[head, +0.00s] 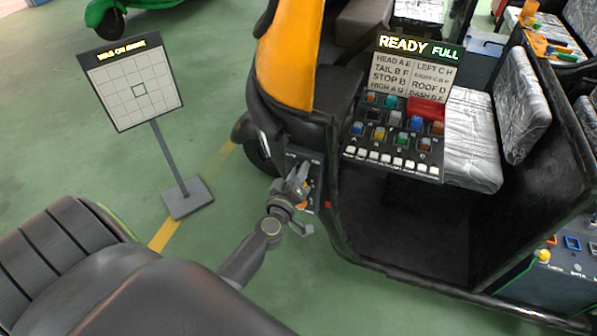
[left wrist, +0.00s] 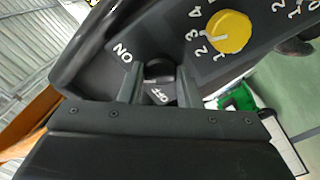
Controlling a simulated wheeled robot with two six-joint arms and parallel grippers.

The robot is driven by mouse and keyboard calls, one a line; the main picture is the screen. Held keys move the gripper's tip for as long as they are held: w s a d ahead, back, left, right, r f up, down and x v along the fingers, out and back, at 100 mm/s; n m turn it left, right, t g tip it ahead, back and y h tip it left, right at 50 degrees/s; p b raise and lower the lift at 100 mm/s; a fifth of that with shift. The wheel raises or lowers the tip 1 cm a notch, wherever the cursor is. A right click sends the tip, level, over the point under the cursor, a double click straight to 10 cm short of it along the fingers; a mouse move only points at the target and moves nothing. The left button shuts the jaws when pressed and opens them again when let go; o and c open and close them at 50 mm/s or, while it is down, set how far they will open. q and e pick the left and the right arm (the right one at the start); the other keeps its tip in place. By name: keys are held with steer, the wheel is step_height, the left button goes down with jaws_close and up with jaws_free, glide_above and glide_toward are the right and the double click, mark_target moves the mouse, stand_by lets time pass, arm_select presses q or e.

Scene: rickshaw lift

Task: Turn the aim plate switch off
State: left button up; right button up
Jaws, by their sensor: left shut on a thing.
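A dark switch knob (left wrist: 158,70) sits on a dark plate between printed ON and OFF labels in the left wrist view. ON is at its left and OFF is below it. My left gripper (head: 297,185) reaches the small panel (head: 313,188) on the rickshaw's front side in the head view. In the left wrist view its two fingers (left wrist: 158,85) stand on either side of the knob and are shut on it. The knob's exact pointing is hard to tell. In the head view the gripper hides most of the panel. My right gripper is not in view.
A yellow dial (left wrist: 227,32) with numbers is beside the switch. A gridded board (head: 112,98) on a stand is at the left. The rickshaw's button console (head: 398,130) and sign (head: 417,48) reading READY FULL are at the right. Green floor between is clear.

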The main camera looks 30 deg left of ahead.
arm_select(q)
steer(key=shift+f+n, duration=0.15)
steer(key=shift+n, duration=7.25)
steer(key=o, duration=1)
steer(key=shift+c, duration=0.2)
steer(key=shift+s, duration=0.15)
steer(key=b+v, duration=0.6)
steer(key=v, duration=1.1)
steer(key=shift+s, duration=0.15)
